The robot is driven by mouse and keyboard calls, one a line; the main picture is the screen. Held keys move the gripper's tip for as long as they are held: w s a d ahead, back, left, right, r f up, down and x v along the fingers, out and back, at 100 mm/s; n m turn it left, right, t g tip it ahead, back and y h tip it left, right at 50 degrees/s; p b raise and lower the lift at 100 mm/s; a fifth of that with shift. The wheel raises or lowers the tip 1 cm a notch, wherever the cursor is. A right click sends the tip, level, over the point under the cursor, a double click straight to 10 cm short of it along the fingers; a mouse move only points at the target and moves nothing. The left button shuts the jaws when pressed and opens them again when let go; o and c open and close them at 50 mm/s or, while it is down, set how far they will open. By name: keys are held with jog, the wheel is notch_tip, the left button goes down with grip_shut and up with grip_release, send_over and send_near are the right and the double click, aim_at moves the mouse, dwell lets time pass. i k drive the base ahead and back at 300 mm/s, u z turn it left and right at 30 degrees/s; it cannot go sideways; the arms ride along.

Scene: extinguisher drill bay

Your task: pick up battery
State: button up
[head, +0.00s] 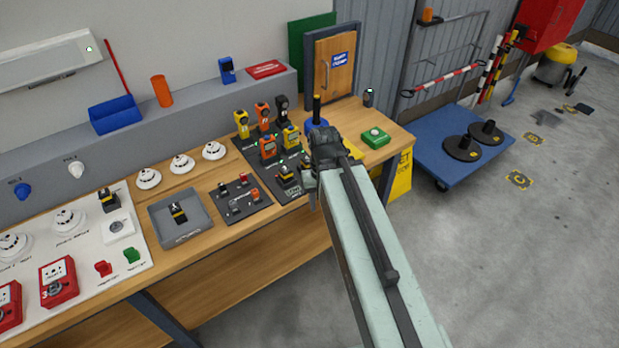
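No label marks the battery, and I cannot tell for certain which object it is. A small black block with a yellow band (178,212) lies in the grey tray (180,237) on the bench. A similar block (108,200) is on the white panel at the left. More black and yellow blocks (287,177) sit on the dark charging board (262,160), just left of my gripper. My gripper (311,183) is over the bench near this board's right side. My arm hides part of that area. The fingers are too small and dark to tell whether they are open.
Several handheld devices (268,147) stand on the charging board. White detectors (182,165) and a dark mat with small tools (240,199) lie near the tray. A green box (375,138) is at the bench's right end. A blue trolley (430,137) stands beyond it.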

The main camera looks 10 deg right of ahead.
aim_at(304, 161)
jog(key=u, duration=3.45)
jog(key=k, duration=1.15)
jog(key=z, duration=1.1)
jog(key=i, duration=1)
jog(key=u, duration=0.1)
